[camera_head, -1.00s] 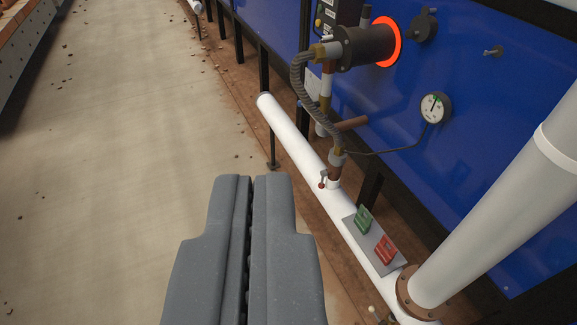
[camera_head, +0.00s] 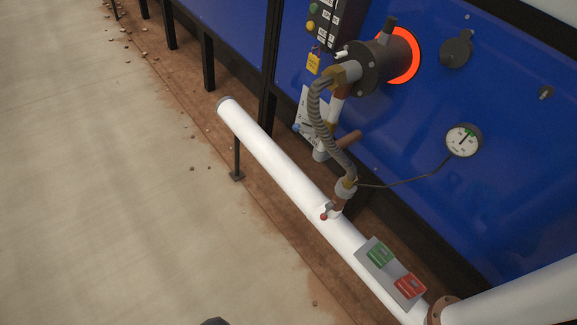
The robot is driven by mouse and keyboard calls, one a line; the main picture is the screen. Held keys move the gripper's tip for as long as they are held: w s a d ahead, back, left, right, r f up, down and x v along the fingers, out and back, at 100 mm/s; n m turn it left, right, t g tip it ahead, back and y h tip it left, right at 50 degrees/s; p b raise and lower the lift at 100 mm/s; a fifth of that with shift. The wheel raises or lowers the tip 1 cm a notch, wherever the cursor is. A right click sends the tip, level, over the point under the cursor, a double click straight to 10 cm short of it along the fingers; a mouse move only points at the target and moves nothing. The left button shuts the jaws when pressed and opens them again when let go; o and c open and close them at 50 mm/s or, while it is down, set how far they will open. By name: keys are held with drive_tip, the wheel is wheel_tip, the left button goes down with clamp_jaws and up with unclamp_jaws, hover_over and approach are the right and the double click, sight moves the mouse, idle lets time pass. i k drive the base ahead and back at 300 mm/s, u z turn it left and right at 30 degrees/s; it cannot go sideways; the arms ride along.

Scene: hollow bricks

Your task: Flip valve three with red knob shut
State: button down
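A small valve with a red knob (camera_head: 324,216) sits on top of the white horizontal pipe (camera_head: 277,163), at the foot of a grey corrugated hose (camera_head: 320,115). Its lever is short, and the knob hangs toward the lower left. Only a dark tip, likely of my gripper (camera_head: 215,321), shows at the bottom edge. It is well below and left of the red knob and apart from it. The rest of my gripper is out of frame, so its opening cannot be seen.
A plate with a green tag (camera_head: 379,255) and a red tag (camera_head: 410,286) lies along the pipe. A gauge (camera_head: 464,140) and a burner with an orange ring (camera_head: 402,57) are on the blue wall. A thick white pipe rises at lower right.

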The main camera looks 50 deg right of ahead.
sight(329, 206)
drive_tip(key=z, duration=0.25)
drive_tip(key=i, duration=1.05)
drive_tip(key=z, duration=0.5)
